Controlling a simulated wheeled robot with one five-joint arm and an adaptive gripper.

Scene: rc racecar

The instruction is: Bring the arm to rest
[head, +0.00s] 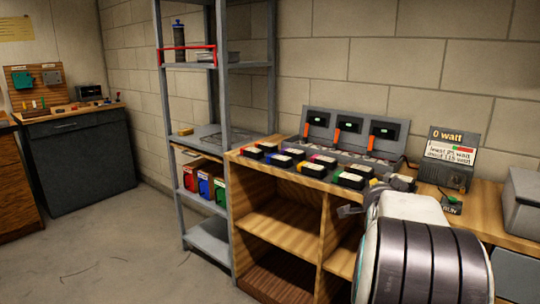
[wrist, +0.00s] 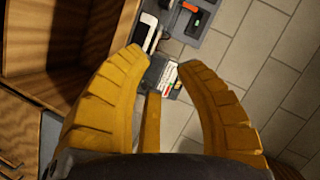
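My gripper (wrist: 160,62) shows in the wrist view with its two yellow fingers spread apart. Nothing is held between the fingertips. A shorter yellow piece, which looks like part of the gripper, stands between them. In the head view my arm (head: 428,250) rises at the lower right, in front of the wooden workbench (head: 275,222). The gripper's fingers cannot be made out there. In the wrist view the 0 watt display (wrist: 168,80) appears beyond the fingers, apart from them.
Several black battery packs (head: 312,169) lie on the bench before a three-screen charger panel (head: 355,130). The display (head: 447,158) and a grey box (head: 522,200) stand to the right. A grey shelf rack (head: 222,125) stands left of the bench. The floor (head: 110,250) at left is clear.

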